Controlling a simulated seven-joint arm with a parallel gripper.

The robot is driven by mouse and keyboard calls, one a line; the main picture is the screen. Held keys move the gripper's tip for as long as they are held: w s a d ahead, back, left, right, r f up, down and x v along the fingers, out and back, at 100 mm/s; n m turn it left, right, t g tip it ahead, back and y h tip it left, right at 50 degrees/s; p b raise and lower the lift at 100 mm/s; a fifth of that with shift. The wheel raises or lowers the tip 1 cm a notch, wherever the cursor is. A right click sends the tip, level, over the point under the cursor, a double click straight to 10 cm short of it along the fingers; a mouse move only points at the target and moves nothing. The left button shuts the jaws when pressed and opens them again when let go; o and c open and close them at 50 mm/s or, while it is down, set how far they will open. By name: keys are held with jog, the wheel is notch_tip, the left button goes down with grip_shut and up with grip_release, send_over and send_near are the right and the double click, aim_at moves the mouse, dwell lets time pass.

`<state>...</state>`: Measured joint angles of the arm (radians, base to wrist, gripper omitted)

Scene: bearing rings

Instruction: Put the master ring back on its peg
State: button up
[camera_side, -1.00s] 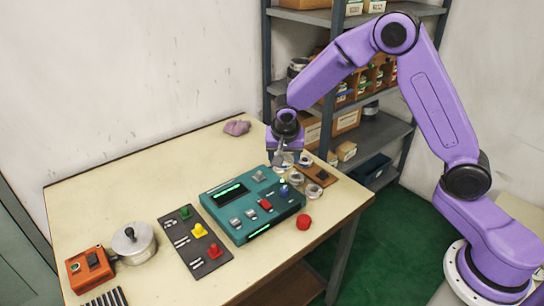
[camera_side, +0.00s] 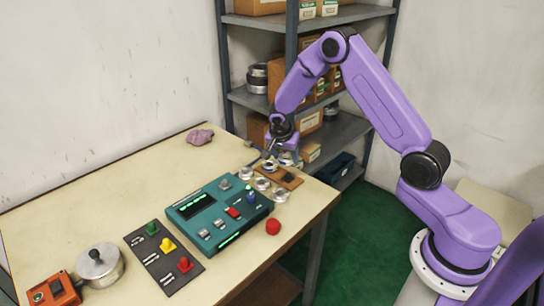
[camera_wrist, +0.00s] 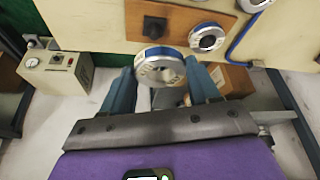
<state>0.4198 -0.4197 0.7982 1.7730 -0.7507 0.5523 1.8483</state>
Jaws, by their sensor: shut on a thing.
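My gripper (camera_wrist: 160,78) is shut on a metal ring (camera_wrist: 158,66) with a blue band, held between its two blue-grey fingers. In the side view the held ring (camera_side: 286,158) shows beneath my gripper (camera_side: 280,149), by the back edge of a brown board (camera_side: 297,183). In the wrist view the board (camera_wrist: 185,22) carries a dark square block (camera_wrist: 154,27) and another ring (camera_wrist: 207,37) at one end. That ring also shows in the side view (camera_side: 270,167). I see no clear bare peg, and cannot tell the gap beneath the held ring.
Beside the board are several rings, including a left one (camera_side: 246,173), a middle one (camera_side: 262,184) and a front one (camera_side: 280,195). A teal console (camera_side: 215,215) and red button (camera_side: 273,227) lie nearby. A shelf rack (camera_side: 345,130) stands behind the table.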

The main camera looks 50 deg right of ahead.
aim_at(288, 174)
jog(key=shift+d+f, duration=0.45)
jog(key=shift+d, duration=0.2)
jog(key=shift+f, duration=1.85)
jog(key=shift+f, duration=1.7)
dwell(0.4)
jog(key=o, duration=1.5)
jog(key=shift+c, duration=0.2)
jog(key=shift+r, duration=3.7)
